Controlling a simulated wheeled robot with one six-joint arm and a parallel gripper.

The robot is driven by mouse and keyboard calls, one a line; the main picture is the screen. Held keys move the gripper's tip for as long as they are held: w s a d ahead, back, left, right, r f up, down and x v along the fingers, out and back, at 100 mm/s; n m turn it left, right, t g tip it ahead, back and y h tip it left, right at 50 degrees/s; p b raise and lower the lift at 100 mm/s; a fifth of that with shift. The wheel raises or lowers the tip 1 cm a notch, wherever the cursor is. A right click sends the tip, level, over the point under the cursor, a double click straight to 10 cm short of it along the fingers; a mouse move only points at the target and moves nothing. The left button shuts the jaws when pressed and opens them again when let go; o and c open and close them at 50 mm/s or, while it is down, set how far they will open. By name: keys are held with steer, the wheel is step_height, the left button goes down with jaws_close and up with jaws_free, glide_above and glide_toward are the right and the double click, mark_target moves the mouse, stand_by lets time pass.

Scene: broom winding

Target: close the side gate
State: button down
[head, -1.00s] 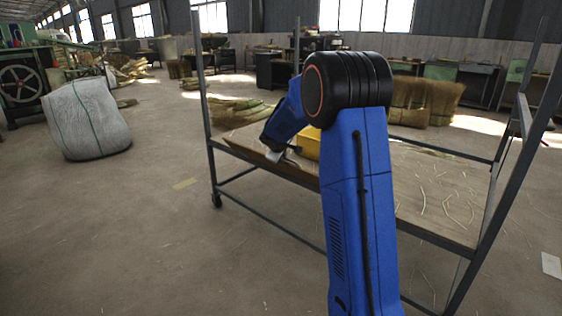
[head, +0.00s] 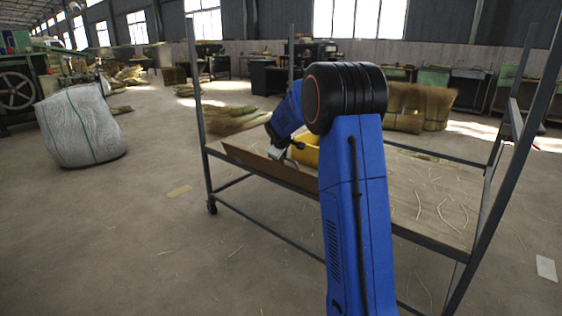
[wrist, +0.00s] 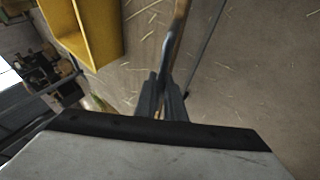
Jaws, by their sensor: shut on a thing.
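The side gate (head: 246,161) is a long, low brown board along the near edge of the wheeled cart (head: 440,200). It stands tilted up from the deck, and its right part is hidden behind my arm. My gripper (head: 277,153) is at the gate's top edge, partly hidden in the head view. In the wrist view the gate shows nearly edge-on as a thin brown strip (wrist: 179,35). The dark fingers of my gripper (wrist: 162,100) are closed together on it.
A yellow bin (head: 306,150) stands on the deck just behind the gate and shows in the wrist view (wrist: 100,35). Loose straw lies on the deck. Dark posts rise at the cart's corners. A white sack (head: 80,125) stands at left; the floor between is clear.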

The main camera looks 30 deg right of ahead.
steer(key=shift+w+d+r+g+y, duration=0.2)
steer(key=shift+d+y, duration=0.15)
steer(key=shift+d, duration=0.3)
steer(key=shift+w+d+r+g+y, duration=0.1)
steer(key=shift+w+d+y, duration=0.2)
steer(key=shift+d, duration=0.35)
steer(key=shift+w+d+r, duration=0.1)
steer(key=shift+w+d, duration=0.1)
steer(key=shift+d, duration=0.5)
steer(key=shift+w+d+f, duration=0.1)
steer(key=shift+w+d, duration=0.15)
steer(key=shift+d, duration=0.4)
steer(key=shift+w+d+r, duration=0.1)
steer(key=shift+w+d, duration=0.1)
steer(key=shift+d, duration=0.5)
steer(key=c, duration=1.8)
jaws_free()
steer(key=shift+c, duration=0.2)
steer(key=v, duration=1.7)
steer(key=shift+s+r, duration=0.15)
steer(key=shift+r, duration=0.15)
